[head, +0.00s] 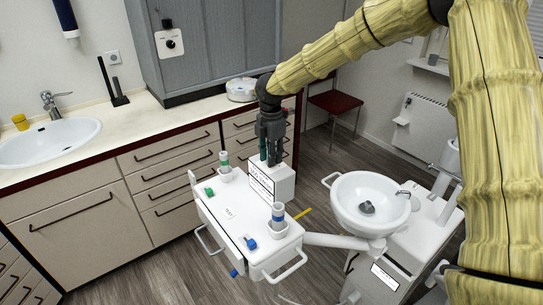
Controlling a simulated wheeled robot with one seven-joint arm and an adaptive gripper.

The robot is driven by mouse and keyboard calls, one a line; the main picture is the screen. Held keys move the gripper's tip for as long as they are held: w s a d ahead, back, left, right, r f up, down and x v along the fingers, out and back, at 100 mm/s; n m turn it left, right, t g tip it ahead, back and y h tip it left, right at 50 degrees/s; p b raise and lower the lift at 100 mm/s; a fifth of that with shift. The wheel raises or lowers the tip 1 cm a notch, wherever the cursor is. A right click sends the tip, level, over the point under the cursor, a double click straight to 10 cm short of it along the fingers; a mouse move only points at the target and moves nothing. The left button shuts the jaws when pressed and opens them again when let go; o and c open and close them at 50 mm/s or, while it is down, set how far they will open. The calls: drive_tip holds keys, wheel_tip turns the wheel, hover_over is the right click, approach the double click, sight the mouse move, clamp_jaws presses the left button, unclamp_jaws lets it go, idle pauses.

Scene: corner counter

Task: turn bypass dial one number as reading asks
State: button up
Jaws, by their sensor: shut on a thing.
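My gripper (271,160) points straight down at the top of a white box (285,176) at the back of the white dental cart. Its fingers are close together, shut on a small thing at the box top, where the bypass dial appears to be. The fingers hide the dial, so its numbers and pointer cannot be read. A white display panel (262,181) with dark lettering is on the box's front face. Its text is too small to read here.
A white basin (370,205) stands to the right. The counter with sink (45,142) is at left.

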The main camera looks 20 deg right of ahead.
idle(0.3)
drive_tip(key=o, duration=1.1)
drive_tip(key=shift+c, duration=0.2)
wheel_tip(320, 180, up, 12)
